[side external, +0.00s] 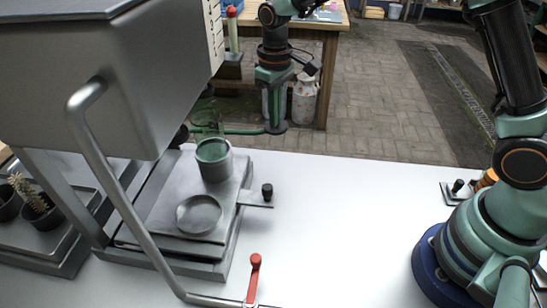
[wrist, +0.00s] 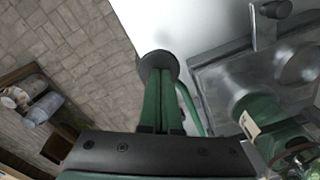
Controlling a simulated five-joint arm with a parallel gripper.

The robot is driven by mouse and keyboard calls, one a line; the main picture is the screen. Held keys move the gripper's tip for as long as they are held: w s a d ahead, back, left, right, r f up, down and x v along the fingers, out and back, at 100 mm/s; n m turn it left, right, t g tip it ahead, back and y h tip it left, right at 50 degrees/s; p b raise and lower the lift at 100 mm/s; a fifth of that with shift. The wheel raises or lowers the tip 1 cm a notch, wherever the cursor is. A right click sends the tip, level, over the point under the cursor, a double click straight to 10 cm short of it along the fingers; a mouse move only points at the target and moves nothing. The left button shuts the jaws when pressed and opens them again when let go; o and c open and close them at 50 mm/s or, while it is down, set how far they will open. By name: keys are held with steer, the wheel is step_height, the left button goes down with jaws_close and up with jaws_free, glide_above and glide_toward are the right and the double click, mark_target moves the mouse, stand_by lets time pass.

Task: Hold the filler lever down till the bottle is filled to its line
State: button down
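The bottle appears to be the greenish cylindrical vessel (side external: 215,166) on the grey metal platform; its fill line and level cannot be made out. A clear green part (side external: 207,118) shows just above it. A thin green rod (side external: 238,132), probably the filler lever, runs right from the machine to my gripper (side external: 275,128). In the wrist view my gripper's fingers (wrist: 160,75) look closed together, tips at a dark round pad (wrist: 158,60) beside the green rod (wrist: 190,104). Whether they touch or press the pad is unclear. The green vessel also shows in the wrist view (wrist: 257,112).
A large metal tank (side external: 150,80) with a bent pipe (side external: 125,200) stands at left. A black-knobbed lever (side external: 267,191), a red handle (side external: 254,275) and a round dish (side external: 199,214) are nearby. Potted cacti (side external: 35,205) stand far left.

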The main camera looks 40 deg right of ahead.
mark_target(276, 132)
steer(key=shift+s+f, duration=0.1)
steer(key=shift+f, duration=0.1)
steer(key=shift+d+f, duration=0.1)
steer(key=shift+f, duration=0.7)
steer(key=shift+s+f, duration=0.1)
steer(key=shift+f, duration=1.5)
stand_by(5.4)
